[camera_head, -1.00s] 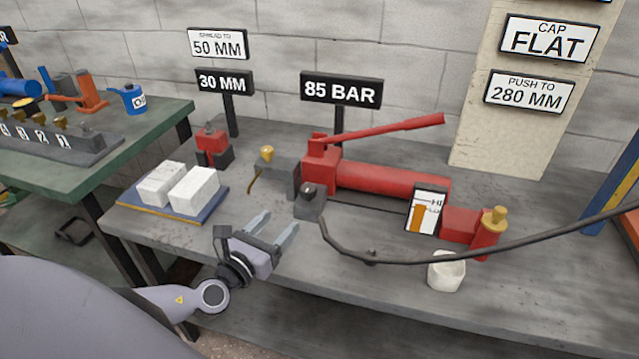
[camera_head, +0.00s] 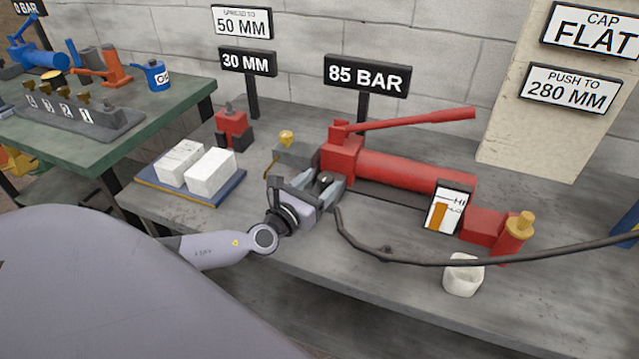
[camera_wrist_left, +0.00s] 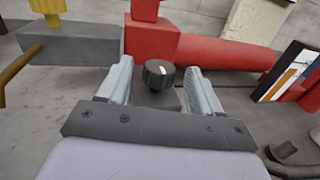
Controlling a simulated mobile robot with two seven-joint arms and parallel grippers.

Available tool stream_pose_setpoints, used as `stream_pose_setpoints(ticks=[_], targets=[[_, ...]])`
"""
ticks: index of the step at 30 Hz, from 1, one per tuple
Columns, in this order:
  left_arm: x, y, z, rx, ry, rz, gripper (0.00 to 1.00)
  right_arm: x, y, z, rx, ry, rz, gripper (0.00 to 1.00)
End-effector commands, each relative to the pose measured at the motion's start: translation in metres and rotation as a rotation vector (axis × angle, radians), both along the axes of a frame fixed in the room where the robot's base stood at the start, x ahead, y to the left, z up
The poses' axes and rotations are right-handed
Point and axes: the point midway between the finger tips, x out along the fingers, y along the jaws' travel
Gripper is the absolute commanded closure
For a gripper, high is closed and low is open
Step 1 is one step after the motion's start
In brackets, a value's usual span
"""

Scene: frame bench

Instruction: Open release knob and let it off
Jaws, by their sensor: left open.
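The release knob (camera_wrist_left: 159,74) is a dark, ridged round knob with a pale mark on its face. In the left wrist view it sits in front of the red pump block (camera_wrist_left: 152,40). My left gripper (camera_wrist_left: 158,88) is open, with one finger on each side of the knob and visible gaps between. In the head view the left gripper (camera_head: 325,190) is at the left end of the red hand pump (camera_head: 400,172), and the knob (camera_head: 325,178) shows between its fingers. The right gripper is not in view.
A black hose (camera_head: 440,262) runs along the bench front past a white cup (camera_head: 463,276). A grey block with a brass knob (camera_head: 287,137) stands left of the pump. Two white blocks (camera_head: 210,167) lie on a blue tray. An 85 BAR sign (camera_head: 367,75) stands behind.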

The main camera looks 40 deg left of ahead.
Motion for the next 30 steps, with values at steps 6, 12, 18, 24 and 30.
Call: stream_pose_setpoints(ticks=[6, 12, 18, 24, 30], targets=[[0.004, 0.000, 0.000, -0.001, 0.000, 0.000, 0.35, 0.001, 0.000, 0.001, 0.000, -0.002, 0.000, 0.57], [0.004, 0.000, 0.000, -0.001, 0.000, 0.000, 0.55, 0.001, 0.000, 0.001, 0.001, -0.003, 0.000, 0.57], [0.004, 0.000, 0.000, -0.001, 0.000, 0.000, 0.91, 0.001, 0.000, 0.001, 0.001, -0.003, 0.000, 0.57], [0.003, -0.001, 0.001, -0.002, 0.001, 0.019, 0.91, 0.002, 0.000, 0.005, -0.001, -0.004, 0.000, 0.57], [0.004, -0.004, 0.003, -0.005, 0.001, 0.101, 0.91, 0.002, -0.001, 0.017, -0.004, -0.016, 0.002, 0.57]])
